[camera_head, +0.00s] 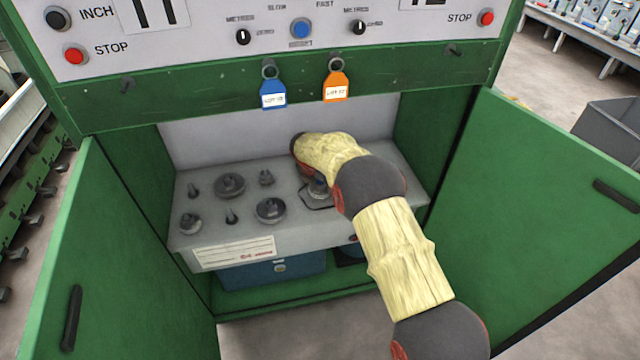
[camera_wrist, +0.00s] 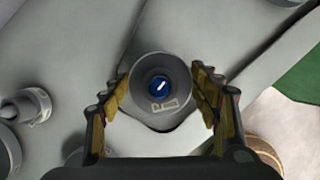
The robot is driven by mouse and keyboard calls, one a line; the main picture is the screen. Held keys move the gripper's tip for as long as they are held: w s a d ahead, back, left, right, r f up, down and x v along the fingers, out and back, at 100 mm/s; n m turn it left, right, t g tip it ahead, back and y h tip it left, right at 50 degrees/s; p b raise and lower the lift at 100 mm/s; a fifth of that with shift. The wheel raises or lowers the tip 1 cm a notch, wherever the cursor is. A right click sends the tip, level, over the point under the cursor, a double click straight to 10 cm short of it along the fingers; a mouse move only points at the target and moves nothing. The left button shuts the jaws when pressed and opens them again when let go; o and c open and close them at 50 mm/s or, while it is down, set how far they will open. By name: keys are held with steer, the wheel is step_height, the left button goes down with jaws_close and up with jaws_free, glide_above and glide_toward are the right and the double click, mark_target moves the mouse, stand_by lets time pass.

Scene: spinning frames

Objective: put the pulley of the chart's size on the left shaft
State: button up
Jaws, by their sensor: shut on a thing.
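My gripper (camera_wrist: 162,92) is shut on a round grey pulley (camera_wrist: 177,72), one finger on either side of it. A blue centre with a white stroke and a pale engraved mark show on its top. In the head view the grey pulley (camera_head: 316,190) is partly hidden by my arm, above or on a dark-edged patch of the grey shelf; I cannot tell whether it touches. Grey stepped parts (camera_head: 230,184) (camera_head: 270,209) (camera_head: 190,223) and thin upright pegs (camera_head: 193,190) (camera_head: 232,216) stand to its left. I cannot tell which is the left shaft.
A white label (camera_head: 235,253), too small to read, is on the shelf front. A blue box (camera_head: 270,272) stands below. Open green doors (camera_head: 140,250) (camera_head: 545,190) flank the cabinet. Blue (camera_head: 273,94) and orange (camera_head: 335,88) tags hang above the opening.

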steer(key=shift+f, duration=0.15)
steer(key=o, duration=1.5)
steer(key=shift+o, duration=0.3)
steer(key=shift+f, duration=0.1)
steer(key=o, duration=0.4)
steer(key=shift+c, duration=0.2)
